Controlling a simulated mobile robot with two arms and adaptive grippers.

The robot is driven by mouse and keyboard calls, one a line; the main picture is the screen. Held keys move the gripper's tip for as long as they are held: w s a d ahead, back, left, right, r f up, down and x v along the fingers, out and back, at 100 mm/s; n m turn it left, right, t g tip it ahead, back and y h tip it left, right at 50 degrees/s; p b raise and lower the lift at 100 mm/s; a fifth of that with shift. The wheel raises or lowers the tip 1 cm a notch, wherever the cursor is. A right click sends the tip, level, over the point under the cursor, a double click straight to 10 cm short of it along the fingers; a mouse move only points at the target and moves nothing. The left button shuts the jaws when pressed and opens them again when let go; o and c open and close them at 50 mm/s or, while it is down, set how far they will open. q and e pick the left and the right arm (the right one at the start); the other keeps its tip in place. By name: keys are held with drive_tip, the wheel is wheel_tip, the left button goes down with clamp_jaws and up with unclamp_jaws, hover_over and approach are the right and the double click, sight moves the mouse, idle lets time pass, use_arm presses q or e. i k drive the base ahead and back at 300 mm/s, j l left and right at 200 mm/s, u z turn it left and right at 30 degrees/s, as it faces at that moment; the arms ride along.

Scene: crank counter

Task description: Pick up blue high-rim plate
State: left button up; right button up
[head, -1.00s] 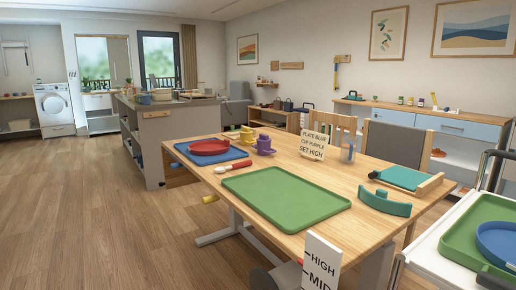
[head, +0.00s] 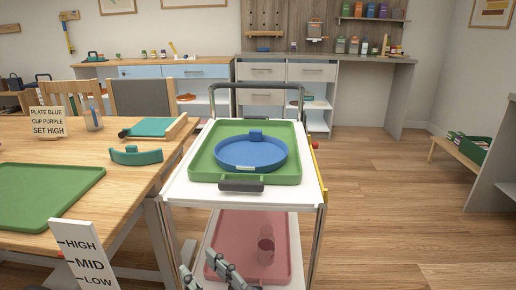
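The blue high-rim plate (head: 250,157) sits in a green tray (head: 204,172) on top of a white cart (head: 186,188) in the head view. My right gripper (head: 200,250) is at the bottom of the view, low in front of the cart and well below the plate. Its two grey fingers stand apart with nothing seen between them. My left gripper is not in view.
The cart has a dark front handle (head: 241,185) and a rear rail. Its lower shelf holds a red tray (head: 225,228) with a reddish cup (head: 265,252). The wooden table (head: 96,133) stands close on the left, with a HIGH/MID/LOW sign (head: 85,258) in front. Floor right of the cart is clear.

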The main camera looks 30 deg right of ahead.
sight(254, 153)
drive_tip(key=z, duration=1.05)
